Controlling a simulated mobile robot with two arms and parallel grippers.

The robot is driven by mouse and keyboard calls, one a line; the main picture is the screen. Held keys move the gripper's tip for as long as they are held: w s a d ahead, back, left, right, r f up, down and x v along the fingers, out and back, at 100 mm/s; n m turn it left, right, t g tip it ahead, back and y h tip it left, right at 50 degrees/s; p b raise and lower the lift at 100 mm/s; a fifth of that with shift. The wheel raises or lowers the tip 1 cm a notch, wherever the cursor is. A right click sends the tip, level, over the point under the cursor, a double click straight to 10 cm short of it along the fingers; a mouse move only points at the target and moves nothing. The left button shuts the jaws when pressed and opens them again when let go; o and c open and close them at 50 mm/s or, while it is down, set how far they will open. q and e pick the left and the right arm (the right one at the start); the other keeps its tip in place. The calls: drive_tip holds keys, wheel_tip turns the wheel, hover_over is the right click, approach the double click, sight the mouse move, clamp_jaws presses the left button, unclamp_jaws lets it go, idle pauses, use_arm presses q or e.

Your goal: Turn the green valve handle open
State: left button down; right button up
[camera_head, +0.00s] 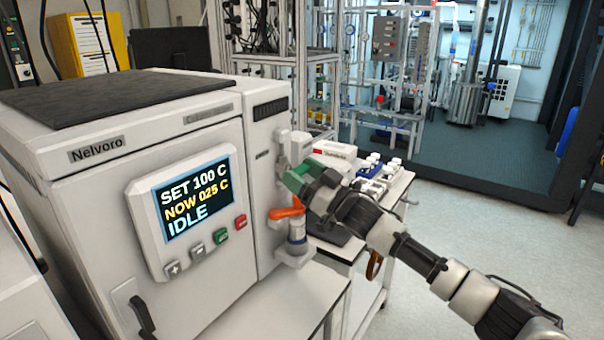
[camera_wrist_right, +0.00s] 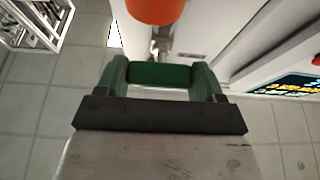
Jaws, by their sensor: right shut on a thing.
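The green valve handle (camera_head: 295,180) is on the right side of the white Nelvoro reactor cabinet, by a grey fitting. My right gripper (camera_head: 310,186) reaches in from the lower right and is shut on this handle. In the right wrist view the green handle (camera_wrist_right: 160,75) lies crosswise between the two fingers of my right gripper (camera_wrist_right: 160,82). The gripper hides part of the handle in the head view. My left gripper is not in view.
An orange handle (camera_head: 286,212) sits just below the green one, and it shows close by in the right wrist view (camera_wrist_right: 155,9). The cabinet display (camera_head: 197,198) reads SET 100 C, NOW 025 C, IDLE. White-capped bottles (camera_head: 372,163) stand on a bench behind my gripper.

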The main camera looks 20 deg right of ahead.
drive_tip(key=shift+n, duration=0.3)
drive_tip(key=n+g+y, duration=0.1)
drive_tip(key=n, duration=0.1)
drive_tip(key=n+g+y, duration=0.1)
drive_tip(key=n, duration=0.2)
drive_tip(key=n+g, duration=0.1)
drive_tip(key=n, duration=0.2)
drive_tip(key=n+g+y+p, duration=0.1)
drive_tip(key=n+g, duration=0.1)
drive_tip(key=n, duration=0.1)
drive_tip(key=shift+d, duration=0.1)
drive_tip(key=n+g, duration=0.2)
drive_tip(key=n, duration=0.3)
drive_tip(key=shift+n+p, duration=0.3)
drive_tip(key=shift+n, duration=0.1)
drive_tip(key=shift+n+g+h+p, duration=0.2)
drive_tip(key=shift+n+g+h, duration=0.15)
drive_tip(key=shift+n, duration=0.8)
drive_tip(key=shift+n+g+h+p, duration=0.2)
drive_tip(key=shift+n+g, duration=0.25)
drive_tip(key=shift+n, duration=0.7)
drive_tip(key=o, duration=0.9)
drive_tip(key=shift+o, duration=0.2)
